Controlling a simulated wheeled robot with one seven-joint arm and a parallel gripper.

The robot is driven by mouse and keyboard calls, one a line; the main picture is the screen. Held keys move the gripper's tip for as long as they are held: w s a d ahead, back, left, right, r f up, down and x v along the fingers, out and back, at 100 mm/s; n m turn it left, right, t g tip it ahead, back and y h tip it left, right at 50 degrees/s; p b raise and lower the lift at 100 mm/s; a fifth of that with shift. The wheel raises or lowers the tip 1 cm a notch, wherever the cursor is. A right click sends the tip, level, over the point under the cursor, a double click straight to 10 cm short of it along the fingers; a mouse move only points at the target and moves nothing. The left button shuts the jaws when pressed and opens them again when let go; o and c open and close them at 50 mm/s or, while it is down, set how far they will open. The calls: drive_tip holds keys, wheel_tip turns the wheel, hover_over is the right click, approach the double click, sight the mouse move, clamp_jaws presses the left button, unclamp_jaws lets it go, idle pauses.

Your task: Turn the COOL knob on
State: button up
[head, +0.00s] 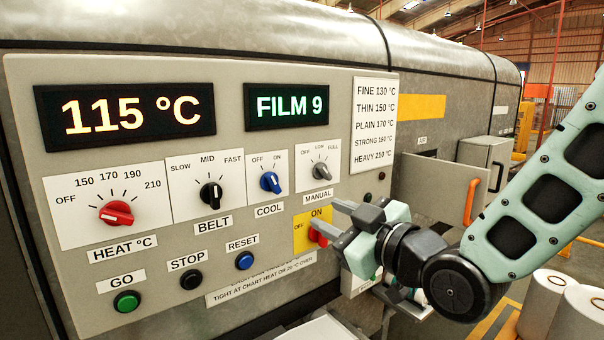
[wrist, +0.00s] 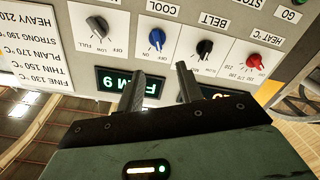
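The COOL knob (head: 270,182) is blue, on a white plate with OFF at its upper left and ON at its upper right. Its ridge seems to lean toward OFF, but it is small. The knob also shows upside down in the wrist view (wrist: 157,40), beyond the fingertips and roughly between their lines. My gripper (head: 335,222) is open and empty, to the lower right of the knob in the head view and apart from it. Both fingers show apart in the wrist view (wrist: 160,82).
The grey HEAT-to-MANUAL panel has a red HEAT knob (head: 116,213), a black BELT knob (head: 211,195) and a grey MANUAL knob (head: 319,171) close by. A red switch (head: 317,235) on a yellow plate is partly behind my fingers. Green, black and blue buttons sit below.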

drive_tip(key=p, duration=0.7)
approach(276, 185)
drive_tip(key=x, duration=0.7)
drive_tip(key=shift+a+r, duration=0.1)
drive_tip(key=shift+r, duration=0.05)
drive_tip(key=shift+x, duration=0.8)
clamp_jaws()
